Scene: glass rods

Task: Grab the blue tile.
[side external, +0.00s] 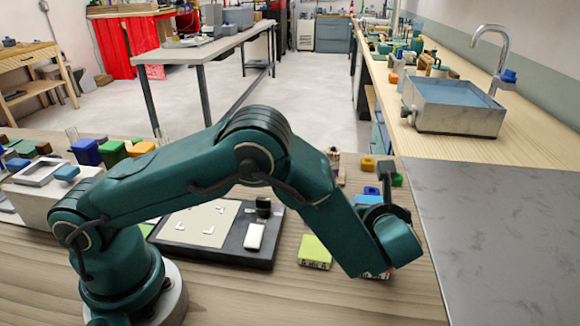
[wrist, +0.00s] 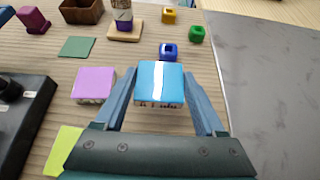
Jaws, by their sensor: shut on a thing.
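The blue tile (wrist: 147,80) is a light-blue block with a white stripe across its top and dark markings on its near side. In the wrist view it sits between the two fingers of my gripper (wrist: 160,92), which is shut on it. In the side view my wrist hides the fingertips and most of the tile. I cannot tell whether the tile is resting on the table or slightly raised.
A purple tile (wrist: 95,84) lies close left of my gripper, and a yellow-green tile (side external: 314,251) lies nearer. A blue cube (wrist: 169,51), yellow cube (wrist: 169,16) and green cube (wrist: 197,34) stand beyond. A black tray (side external: 232,252) is left; a grey slab (side external: 500,235) is right.

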